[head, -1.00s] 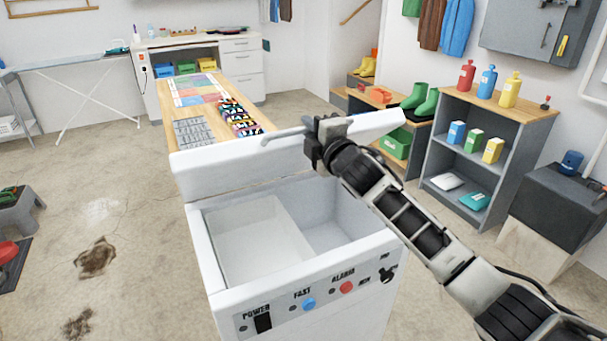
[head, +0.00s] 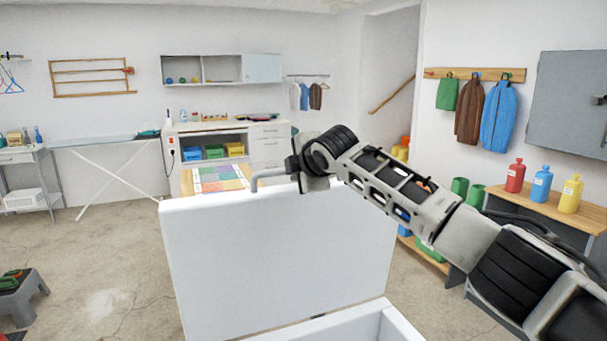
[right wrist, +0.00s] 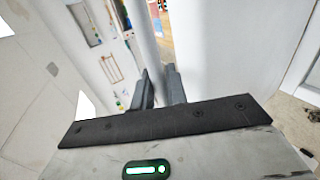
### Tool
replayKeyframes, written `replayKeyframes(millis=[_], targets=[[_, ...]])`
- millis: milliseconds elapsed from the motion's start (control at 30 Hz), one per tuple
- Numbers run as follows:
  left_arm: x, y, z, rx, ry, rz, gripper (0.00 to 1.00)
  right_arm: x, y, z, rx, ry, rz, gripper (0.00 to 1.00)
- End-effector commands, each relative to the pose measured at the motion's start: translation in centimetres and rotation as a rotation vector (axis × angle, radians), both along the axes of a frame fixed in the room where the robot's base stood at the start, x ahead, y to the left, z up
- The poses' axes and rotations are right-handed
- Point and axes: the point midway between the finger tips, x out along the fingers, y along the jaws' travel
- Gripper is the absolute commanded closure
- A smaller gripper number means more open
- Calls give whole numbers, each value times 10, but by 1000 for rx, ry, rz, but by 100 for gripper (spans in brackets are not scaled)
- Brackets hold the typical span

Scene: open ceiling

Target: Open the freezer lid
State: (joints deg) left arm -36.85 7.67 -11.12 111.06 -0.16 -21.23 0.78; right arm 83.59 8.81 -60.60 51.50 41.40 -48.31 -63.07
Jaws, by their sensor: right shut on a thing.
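The white freezer lid (head: 270,255) stands raised, roughly upright, at the back of the freezer in the head view. The freezer body's rim (head: 400,325) shows only at the bottom; the rest is out of frame. A pale grey bar handle (head: 266,177) runs along the lid's top edge. My right gripper (head: 298,174) is at this handle and shut on it; my own wrist partly hides the handle. In the right wrist view, the two dark fingers (right wrist: 160,88) are close together by a white surface. My left gripper is not in view.
A table with a coloured mat (head: 218,178) stands behind the lid. A wooden-topped shelf with a red bottle (head: 516,176) and others is at the right. An ironing board (head: 105,139) and a grey stool (head: 22,295) are at the left, with bare floor between.

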Motion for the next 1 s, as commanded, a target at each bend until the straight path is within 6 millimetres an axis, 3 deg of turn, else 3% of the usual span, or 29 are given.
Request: replayKeyframes(millis=[533,567,600,1000], targets=[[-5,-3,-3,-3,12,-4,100,2,2,3,-8,11,-2,100],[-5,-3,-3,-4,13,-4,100,2,2,3,-8,11,-2,77],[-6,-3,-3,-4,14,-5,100,2,2,3,-8,11,-2,68],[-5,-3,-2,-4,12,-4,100,1,2,-1,-8,20,-2,68]])
